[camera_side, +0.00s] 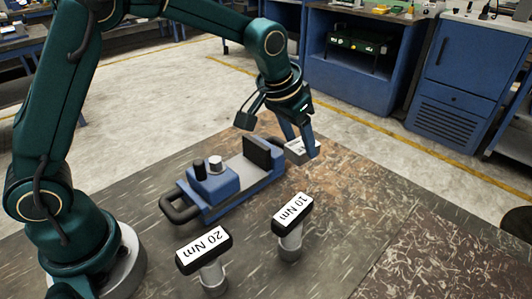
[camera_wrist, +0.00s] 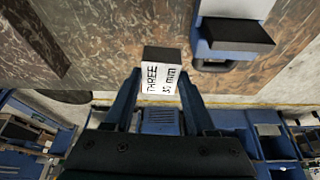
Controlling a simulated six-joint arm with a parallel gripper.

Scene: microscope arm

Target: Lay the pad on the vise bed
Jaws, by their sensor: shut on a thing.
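My gripper (camera_side: 307,144) is shut on a pad (camera_side: 297,146), a small block with a white label. In the wrist view the pad (camera_wrist: 160,75) sits between the two fingers (camera_wrist: 160,84), its label reading "THREE 35 mm" and its other visible face dark. The blue vise (camera_side: 225,185) stands on the table with a grey bed (camera_side: 243,169) and an upright dark jaw plate (camera_side: 257,152). In the side view the pad appears just beyond the vise's far right end. In the wrist view the vise (camera_wrist: 235,38) is at upper right, apart from the pad.
Two T-shaped tools labelled "20 Nm" (camera_side: 204,251) and "10 Nm" (camera_side: 292,209) stand upright in front of the vise. The brown, scratched table (camera_side: 350,205) is clear to the right. Blue cabinets (camera_side: 455,80) stand behind on the floor.

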